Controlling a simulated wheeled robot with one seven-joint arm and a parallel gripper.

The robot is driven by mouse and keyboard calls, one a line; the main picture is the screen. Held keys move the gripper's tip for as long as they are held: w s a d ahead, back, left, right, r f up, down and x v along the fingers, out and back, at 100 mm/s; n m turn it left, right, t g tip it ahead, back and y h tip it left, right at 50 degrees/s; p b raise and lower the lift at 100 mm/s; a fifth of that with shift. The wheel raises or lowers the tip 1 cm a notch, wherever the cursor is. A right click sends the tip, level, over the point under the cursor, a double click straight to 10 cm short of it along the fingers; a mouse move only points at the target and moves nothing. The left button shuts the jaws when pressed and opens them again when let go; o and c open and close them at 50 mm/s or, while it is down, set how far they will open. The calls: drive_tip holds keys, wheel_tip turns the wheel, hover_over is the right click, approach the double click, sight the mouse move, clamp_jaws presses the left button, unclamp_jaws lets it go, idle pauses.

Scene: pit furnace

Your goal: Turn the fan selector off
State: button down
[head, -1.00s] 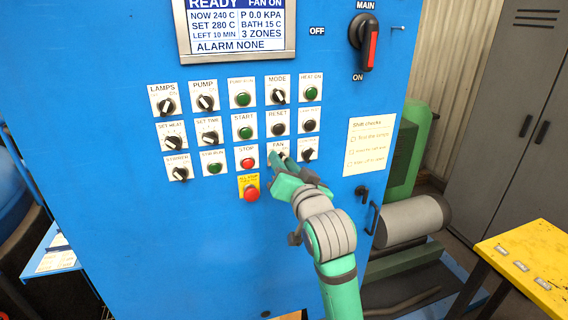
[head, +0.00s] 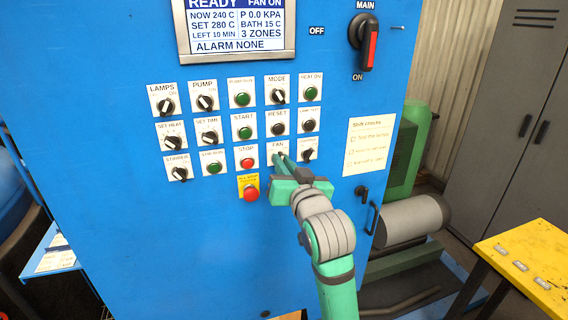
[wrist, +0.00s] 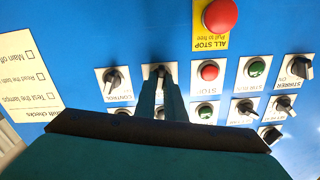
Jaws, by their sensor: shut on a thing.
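The fan selector (wrist: 159,70) is a black knob on a white plate on the blue panel. In the head view its label plate (head: 278,147) shows, but the knob is mostly hidden behind my fingers. My green gripper (head: 283,162) reaches the panel there, below the FAN label. In the wrist view, which is upside down, my two fingers (wrist: 161,84) are shut on the knob, one on each side. The knob's exact pointer direction is hard to read. The display (head: 238,28) at the top reads "FAN ON".
Close by are the red stop button (head: 247,163), the control selector (head: 307,155) and the all-stop button (head: 251,194) on its yellow plate. Further switches fill the rows above. The main switch (head: 369,45) is at upper right. A yellow table (head: 530,262) stands at lower right.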

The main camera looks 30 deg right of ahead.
drive_tip(key=shift+a+n, duration=0.15)
drive_tip(key=shift+n, duration=4.05)
drive_tip(key=c, duration=1.8)
unclamp_jaws()
drive_tip(key=shift+w, duration=0.1)
drive_tip(key=shift+c, duration=0.2)
drive_tip(key=v, duration=1.1)
drive_tip(key=shift+w, duration=0.1)
